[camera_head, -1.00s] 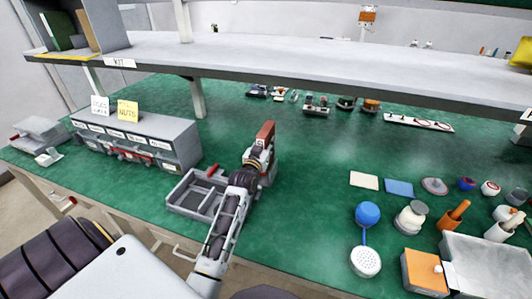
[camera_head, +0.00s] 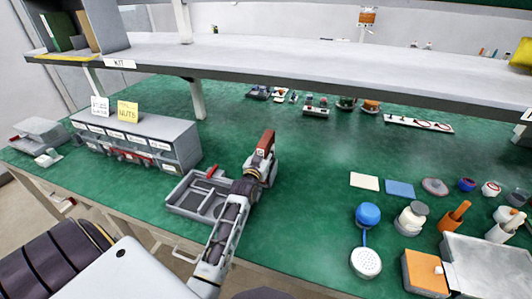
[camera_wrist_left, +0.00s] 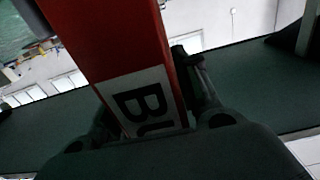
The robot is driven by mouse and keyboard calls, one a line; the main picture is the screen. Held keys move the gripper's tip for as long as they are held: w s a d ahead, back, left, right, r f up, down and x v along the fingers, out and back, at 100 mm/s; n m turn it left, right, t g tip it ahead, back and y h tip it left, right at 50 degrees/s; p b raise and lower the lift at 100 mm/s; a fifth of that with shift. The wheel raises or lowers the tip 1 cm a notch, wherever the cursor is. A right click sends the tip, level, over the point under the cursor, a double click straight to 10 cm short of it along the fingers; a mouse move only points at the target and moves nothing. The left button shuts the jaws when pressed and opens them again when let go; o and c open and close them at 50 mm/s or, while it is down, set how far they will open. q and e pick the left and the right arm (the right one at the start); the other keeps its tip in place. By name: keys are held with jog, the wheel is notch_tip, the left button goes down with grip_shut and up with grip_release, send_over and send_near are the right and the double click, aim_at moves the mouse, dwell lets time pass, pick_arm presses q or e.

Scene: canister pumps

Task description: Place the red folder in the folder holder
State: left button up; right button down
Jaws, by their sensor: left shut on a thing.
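The red folder (camera_head: 266,140) is in my left gripper (camera_head: 262,160), held up above the green bench beside the grey tray. In the left wrist view the red folder (camera_wrist_left: 112,40) runs up between the fingers, with a white label showing black letters. My left gripper is shut on it. The folder holder (camera_head: 100,22) appears to be the grey box on the shelf at the upper left, with a green and a tan folder in it. My right gripper is not in view.
A grey shelf (camera_head: 290,55) spans above the bench. A grey drawer unit (camera_head: 150,128) stands at the left, and a divided grey tray (camera_head: 188,208) lies left of my gripper. Pump parts and containers fill the right side. The bench middle (camera_head: 310,190) is clear.

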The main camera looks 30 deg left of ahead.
pick_arm(q)
jog(key=shift+f, duration=0.55)
jog(key=o, duration=1.1)
jog(key=shift+o, duration=0.2)
jog(key=r+v, duration=0.1)
jog(key=v, duration=1.1)
dwell(0.7)
